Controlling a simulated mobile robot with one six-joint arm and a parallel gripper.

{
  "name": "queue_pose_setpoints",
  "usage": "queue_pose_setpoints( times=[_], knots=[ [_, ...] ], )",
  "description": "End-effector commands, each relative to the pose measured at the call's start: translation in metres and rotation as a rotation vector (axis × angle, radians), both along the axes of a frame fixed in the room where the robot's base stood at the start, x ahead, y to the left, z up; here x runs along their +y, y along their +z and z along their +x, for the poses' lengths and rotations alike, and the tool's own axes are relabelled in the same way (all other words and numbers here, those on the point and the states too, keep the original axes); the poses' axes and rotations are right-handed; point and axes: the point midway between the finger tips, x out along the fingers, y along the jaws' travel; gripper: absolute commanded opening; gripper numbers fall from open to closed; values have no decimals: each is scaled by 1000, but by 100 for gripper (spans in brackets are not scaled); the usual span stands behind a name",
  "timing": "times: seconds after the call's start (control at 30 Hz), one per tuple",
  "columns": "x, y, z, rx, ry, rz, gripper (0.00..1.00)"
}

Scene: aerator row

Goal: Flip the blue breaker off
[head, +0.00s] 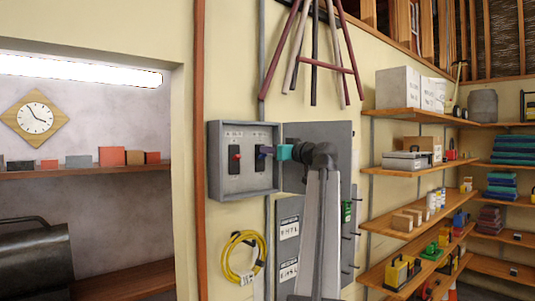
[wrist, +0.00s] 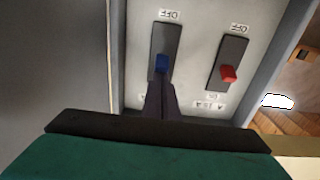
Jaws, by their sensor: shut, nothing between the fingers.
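The blue breaker lever (wrist: 162,62) sits on a dark upright plate in the wrist view, with an upside-down OFF label at the plate's top end. The lever seems nearer the end away from that label. My gripper (wrist: 160,84) is shut and empty, its fingertips right at the lever; whether they touch it I cannot tell. In the head view my gripper (head: 268,151) reaches from the right into the grey breaker box (head: 214,165) and largely hides the blue breaker. The red breaker (head: 236,156) is beside it, also visible in the wrist view (wrist: 228,73).
The box's open door (head: 335,133) is at the right behind my arm. A yellow cable coil (head: 243,257) hangs below the box. Pipes (head: 315,50) hang above. Wooden shelves (head: 405,167) with goods line the right wall.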

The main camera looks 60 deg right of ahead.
Motion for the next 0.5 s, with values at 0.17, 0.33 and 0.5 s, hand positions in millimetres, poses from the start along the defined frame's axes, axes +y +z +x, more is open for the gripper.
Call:
queue_pose_setpoints(
  times=[0.17,0.33,0.5],
  knots=[
    [0,-3,0,-25,0,-8,0],
    [1,-4,0,-49,1,-17,0],
    [1,-4,0,-72,1,-24,0]
  ],
)
